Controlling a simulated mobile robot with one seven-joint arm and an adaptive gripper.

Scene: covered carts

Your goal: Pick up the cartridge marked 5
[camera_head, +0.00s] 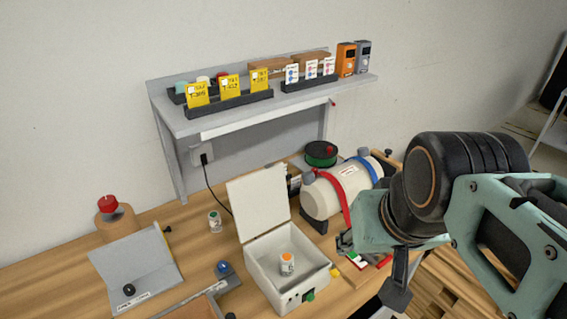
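A small white cartridge with orange bands (287,263) stands upright inside an open white box (322,276). A second small white cartridge with green marking (215,221) stands on the wooden table, left of the box. The number on either is too small to read. My gripper (396,292) is at the right, with my arm above it, apart from both cartridges and to the right of the box. Only a dark part of it shows, so whether it is open or shut is unclear.
The box's lid (259,205) stands raised at its back. A cream tank with red and blue straps (330,192) lies behind the box. A grey shelf (215,124) with yellow cards overhangs the back. A grey angled stand (135,266) is at left.

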